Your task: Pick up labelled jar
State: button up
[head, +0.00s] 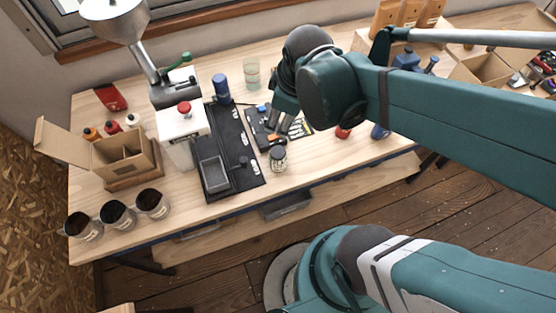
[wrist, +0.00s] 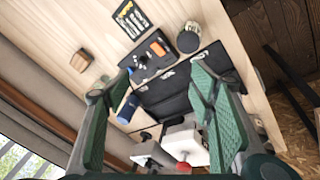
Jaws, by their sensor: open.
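A small jar with a dark lid and a pale label (head: 278,160) stands upright near the front edge of the wooden table in the head view. In the wrist view the jar (wrist: 188,40) is at the top, right of centre, beyond my fingertips. My gripper (head: 284,122) is above the table, a little behind the jar in the head view. In the wrist view my gripper (wrist: 160,82) has its two green-padded fingers wide apart, with nothing held between them. The jar is not between the fingers.
A black mat (head: 247,176) with a tray lies left of the jar. A tool case (head: 263,128) is just behind it. A blue cylinder (head: 222,88), a white scale or grinder (head: 183,130) and three cups (head: 118,215) stand farther left. Bare wood (head: 320,165) lies right of the jar.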

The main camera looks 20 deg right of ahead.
aim_at(278, 151)
jog(key=f+n+g+b, duration=0.1)
jog(key=f+n, duration=0.2)
jog(key=f, duration=0.1)
jog(key=a+f+n+g+b, duration=0.1)
jog(key=f+n+b, duration=0.1)
jog(key=f, duration=0.3)
jog(key=s+f+n+g+b, duration=0.1)
jog(key=f+n, duration=0.3)
jog(key=f, duration=0.1)
jog(key=shift+a+f+n, duration=0.1)
jog(key=shift+a+n, duration=0.2)
jog(key=shift+a, duration=0.1)
jog(key=shift+s+a+f+n+g+b, duration=0.15)
jog(key=shift+f+n+g+b, duration=0.15)
jog(key=shift+f+n, duration=0.25)
jog(key=shift+f, duration=0.1)
jog(key=shift+f+b, duration=0.3)
jog(key=shift+f, duration=0.9)
jog(key=shift+f, duration=0.1)
jog(key=shift+s+f+b, duration=0.1)
jog(key=shift+f+b, duration=0.6)
jog(key=shift+f, duration=1.8)
